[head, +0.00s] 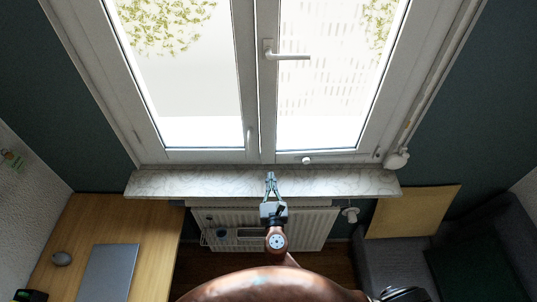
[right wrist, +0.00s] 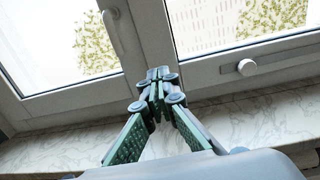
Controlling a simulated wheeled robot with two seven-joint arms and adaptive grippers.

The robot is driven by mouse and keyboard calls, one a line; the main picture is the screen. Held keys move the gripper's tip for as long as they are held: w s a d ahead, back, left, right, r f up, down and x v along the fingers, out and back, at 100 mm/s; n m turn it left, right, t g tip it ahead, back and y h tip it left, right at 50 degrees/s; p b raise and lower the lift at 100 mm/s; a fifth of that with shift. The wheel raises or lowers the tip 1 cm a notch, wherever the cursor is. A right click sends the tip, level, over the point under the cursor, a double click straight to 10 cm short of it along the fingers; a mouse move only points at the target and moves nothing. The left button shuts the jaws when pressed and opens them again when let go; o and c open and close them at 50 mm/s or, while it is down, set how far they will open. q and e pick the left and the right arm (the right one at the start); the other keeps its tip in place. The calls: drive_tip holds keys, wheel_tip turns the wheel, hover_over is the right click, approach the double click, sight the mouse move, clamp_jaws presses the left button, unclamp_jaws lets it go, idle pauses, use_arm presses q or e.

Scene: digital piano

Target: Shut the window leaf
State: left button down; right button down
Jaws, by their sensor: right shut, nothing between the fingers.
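A white double window fills the back wall. Its right leaf (head: 372,128) has a handle (head: 290,56) turned level and a small round knob (head: 306,160) at its lower edge. The knob also shows in the right wrist view (right wrist: 246,67). The left leaf (head: 190,155) has a slim upright handle (head: 248,138). Both leaves look flush or nearly so; I cannot tell whether either is slightly ajar. My right gripper (head: 270,177) is shut and empty over the sill, below the middle stile. Its fingertips (right wrist: 158,75) overlap the frame's foot; contact is unclear. My left gripper is out of view.
A marble sill (head: 170,183) runs below the window, with a white radiator (head: 315,225) under it. A wooden desk (head: 125,215) with a grey laptop (head: 108,272) stands left. A grey sofa (head: 385,262) and a tan board (head: 415,210) are at right. The sill is clear.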

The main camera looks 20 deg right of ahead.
sight(268, 149)
drive_tip(key=p+x, duration=0.1)
drive_tip(key=x, duration=1.1)
drive_tip(key=shift+w+f+p, duration=0.1)
drive_tip(key=shift+p, duration=0.2)
